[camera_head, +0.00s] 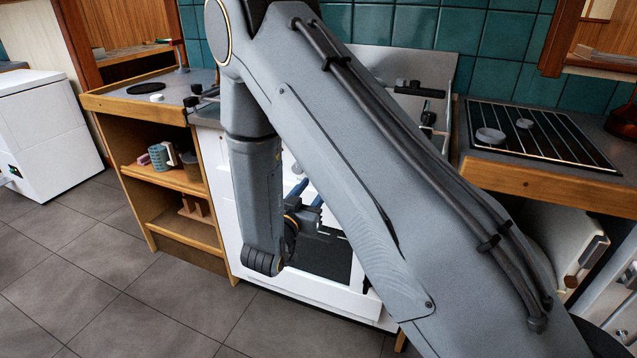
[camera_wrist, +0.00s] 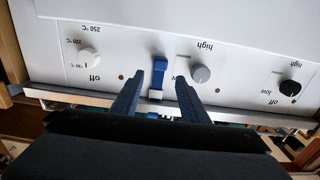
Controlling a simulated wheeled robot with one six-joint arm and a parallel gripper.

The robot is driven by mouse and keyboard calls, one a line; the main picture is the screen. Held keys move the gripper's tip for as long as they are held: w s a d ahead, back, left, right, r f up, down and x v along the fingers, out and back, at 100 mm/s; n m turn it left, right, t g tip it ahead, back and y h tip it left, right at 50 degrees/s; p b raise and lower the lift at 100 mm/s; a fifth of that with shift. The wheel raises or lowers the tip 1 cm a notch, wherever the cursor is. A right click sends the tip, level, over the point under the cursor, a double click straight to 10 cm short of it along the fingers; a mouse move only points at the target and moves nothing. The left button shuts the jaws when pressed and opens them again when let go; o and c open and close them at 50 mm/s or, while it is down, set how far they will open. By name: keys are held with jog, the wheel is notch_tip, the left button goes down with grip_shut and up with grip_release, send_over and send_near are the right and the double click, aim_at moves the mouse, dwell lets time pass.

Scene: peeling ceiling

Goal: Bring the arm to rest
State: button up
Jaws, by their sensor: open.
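My arm crosses the middle of the head view, bent at the elbow, with its lower end in front of a white stove (camera_head: 225,200). My gripper (camera_head: 312,205) is partly hidden by my own arm there; its blue fingers point toward the stove front. In the wrist view my gripper (camera_wrist: 157,88) is open, its two dark blue fingers spread apart. Beyond them is the white control panel (camera_wrist: 125,40), seen upside down. A small blue piece (camera_wrist: 159,75) shows between the fingers; I cannot tell whether anything touches it.
Knobs sit on the panel: a white one (camera_wrist: 88,57), a grey one (camera_wrist: 201,74) and a black one (camera_wrist: 290,88). A wooden shelf unit (camera_head: 150,215) stands left of the stove, a wooden counter (camera_head: 540,185) right. Grey tiled floor (camera_head: 75,255) is clear at left.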

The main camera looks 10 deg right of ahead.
jog(key=shift+s+a, duration=0.4)
jog(key=shift+s, duration=0.15)
jog(key=s+d+r+n+g+y+p, duration=0.1)
jog(key=s+r+n+g+y, duration=0.1)
jog(key=s+g, duration=0.3)
jog(key=s+d+r+n+g+y+p, duration=0.1)
jog(key=s+r+n+g+y, duration=0.1)
jog(key=s, duration=1.2)
jog(key=s+d+r+n+g+y+p, duration=0.2)
jog(key=s+g+y, duration=0.4)
jog(key=s, duration=0.4)
jog(key=shift+s+r+n+g+y, duration=0.2)
jog(key=shift+r+n+g+y, duration=0.1)
jog(key=shift+r+n+g, duration=0.4)
